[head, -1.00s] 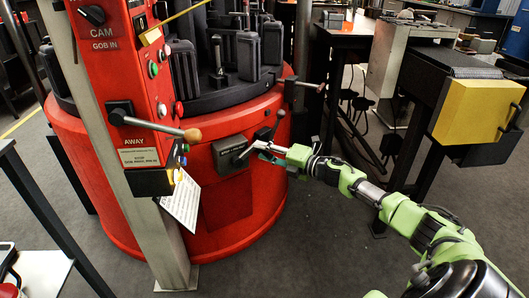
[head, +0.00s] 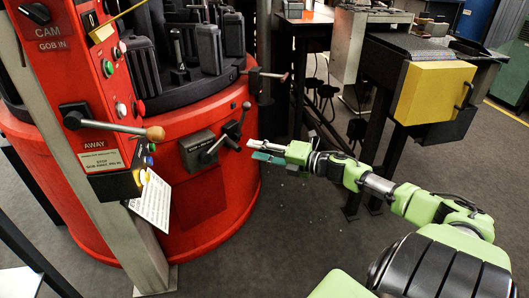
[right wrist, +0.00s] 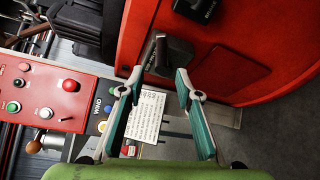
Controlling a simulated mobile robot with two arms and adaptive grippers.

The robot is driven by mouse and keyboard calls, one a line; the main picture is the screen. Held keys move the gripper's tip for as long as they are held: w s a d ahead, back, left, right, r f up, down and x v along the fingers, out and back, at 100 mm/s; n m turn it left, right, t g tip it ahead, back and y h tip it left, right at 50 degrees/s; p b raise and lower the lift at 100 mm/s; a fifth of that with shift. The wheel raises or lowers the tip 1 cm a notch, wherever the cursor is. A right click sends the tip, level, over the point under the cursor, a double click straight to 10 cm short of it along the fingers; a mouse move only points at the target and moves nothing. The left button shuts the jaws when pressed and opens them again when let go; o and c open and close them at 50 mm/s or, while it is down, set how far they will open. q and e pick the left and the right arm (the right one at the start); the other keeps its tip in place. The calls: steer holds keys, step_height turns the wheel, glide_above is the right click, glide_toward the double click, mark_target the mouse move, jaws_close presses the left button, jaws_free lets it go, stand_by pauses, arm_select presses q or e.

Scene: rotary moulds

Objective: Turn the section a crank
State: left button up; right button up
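A dark crank (head: 230,130) with a bar handle sticks out from a grey labelled plate (head: 197,150) on the front of the red drum. Its label is too small to read, so I cannot tell whether it names section a. The bar slants up to the right. My right gripper (head: 256,150) is to the right of the crank, apart from it and empty. In the right wrist view my gripper (right wrist: 158,84) has its two teal-lined fingers spread, with a grey plate and a dark lever (right wrist: 166,55) beyond them. My left gripper is not in view.
A red control console (head: 95,100) on a grey post stands left, with a wooden-knobbed lever (head: 135,131) sticking out. A yellow box (head: 435,92) is at right. Grey floor (head: 290,225) below my arm is clear.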

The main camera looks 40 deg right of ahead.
steer(key=shift+v, duration=1.1)
stand_by(0.6)
